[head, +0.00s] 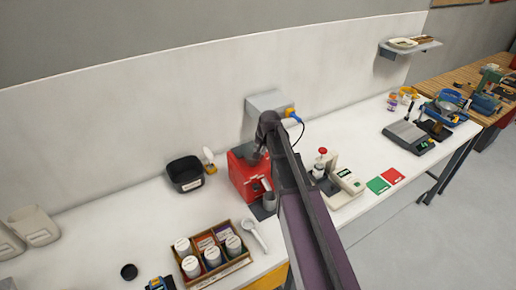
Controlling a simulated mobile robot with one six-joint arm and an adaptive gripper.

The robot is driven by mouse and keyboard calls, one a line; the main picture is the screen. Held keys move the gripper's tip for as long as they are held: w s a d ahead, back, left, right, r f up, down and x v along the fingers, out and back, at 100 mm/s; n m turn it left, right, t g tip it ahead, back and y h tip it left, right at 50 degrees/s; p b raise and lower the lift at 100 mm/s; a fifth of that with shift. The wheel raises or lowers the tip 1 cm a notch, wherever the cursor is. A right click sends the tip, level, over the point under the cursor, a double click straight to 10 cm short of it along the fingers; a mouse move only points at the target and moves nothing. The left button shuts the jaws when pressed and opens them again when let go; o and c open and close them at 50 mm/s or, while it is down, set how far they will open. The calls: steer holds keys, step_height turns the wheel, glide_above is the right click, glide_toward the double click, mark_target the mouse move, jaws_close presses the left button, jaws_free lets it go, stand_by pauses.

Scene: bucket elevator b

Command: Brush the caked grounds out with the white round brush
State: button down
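A red machine (244,180) stands on the white counter near the middle of the head view; it may hold the grounds, but its inside is hidden and no grounds show. My arm reaches across the counter, and my gripper (258,154) is at the machine's top right. Its fingers are small, dark and partly hidden, so I cannot tell if they are open or hold anything. A white rounded item on a yellow base (208,157) stands behind and left of the machine. A white long-handled item with a round head (255,234) lies in front of it. I cannot tell which is the brush.
A black bin (185,175) stands left of the machine. A wooden rack (236,263) of white-lidded jars is in front. A white device (346,184) and green and red cards (378,185) are to the right.

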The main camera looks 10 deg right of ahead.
steer(key=shift+r, duration=0.15)
step_height(320, 180, up, 6)
steer(key=p, duration=0.6)
stand_by(0.4)
stand_by(0.3)
steer(key=shift+r+p, duration=1.4)
steer(key=shift+p, duration=0.15)
steer(key=shift+s+f, duration=0.1)
steer(key=shift+s, duration=0.05)
